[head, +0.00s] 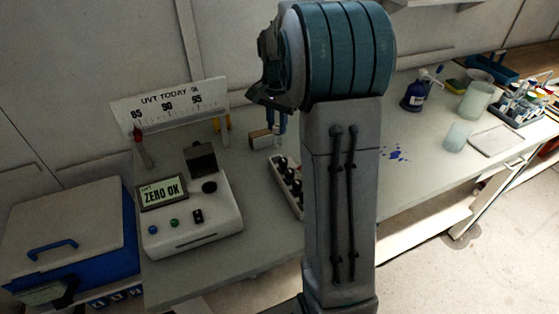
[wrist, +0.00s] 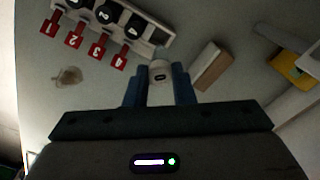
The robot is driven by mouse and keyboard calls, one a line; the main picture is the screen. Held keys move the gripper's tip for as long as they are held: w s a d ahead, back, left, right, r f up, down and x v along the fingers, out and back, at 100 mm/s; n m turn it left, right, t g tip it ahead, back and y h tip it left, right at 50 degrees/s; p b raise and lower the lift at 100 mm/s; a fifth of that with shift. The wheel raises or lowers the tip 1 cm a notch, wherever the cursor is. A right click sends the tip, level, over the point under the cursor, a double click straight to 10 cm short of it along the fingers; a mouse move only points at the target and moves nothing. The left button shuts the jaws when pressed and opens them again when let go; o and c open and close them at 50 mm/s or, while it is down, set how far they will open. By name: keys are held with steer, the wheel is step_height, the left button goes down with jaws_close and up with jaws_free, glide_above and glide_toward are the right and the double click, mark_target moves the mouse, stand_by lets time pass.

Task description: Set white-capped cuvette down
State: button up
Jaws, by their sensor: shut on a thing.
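The white-capped cuvette (wrist: 160,72) shows in the wrist view as a white cap with a dark mark, between my gripper's two blue fingers. My gripper (wrist: 159,84) is shut on it. In the head view my gripper (head: 275,124) is over the back of the bench, right of the meter, partly hidden by my arm.
A white rack (wrist: 150,33) with black-capped vials and numbered red tags lies close by. A small block (wrist: 210,66) stands right of the fingers. The meter (head: 192,210) reads "ZERO OK". A blue cooler (head: 75,270) is at left; blue spots (head: 396,154) mark the bench.

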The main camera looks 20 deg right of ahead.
mark_target(277, 147)
step_height(277, 147, down, 8)
steer(key=shift+p, duration=0.45)
steer(key=shift+f, duration=0.15)
steer(key=o, duration=0.9)
steer(key=shift+o, duration=0.2)
step_height(277, 147, up, 12)
steer(key=shift+s+r+b, duration=0.1)
steer(key=shift+b, duration=0.35)
steer(key=s+a+n+t, duration=0.1)
steer(key=s+a+n, duration=0.2)
steer(key=s, duration=0.5)
steer(key=s+a+n+t, duration=0.1)
steer(key=s+a+n, duration=0.3)
steer(key=s, duration=0.4)
steer(key=s+a+f+n+t, duration=0.1)
steer(key=s+a+n, duration=0.2)
steer(key=s, duration=0.5)
steer(key=shift+a+n, duration=0.4)
steer(key=shift+n, duration=0.2)
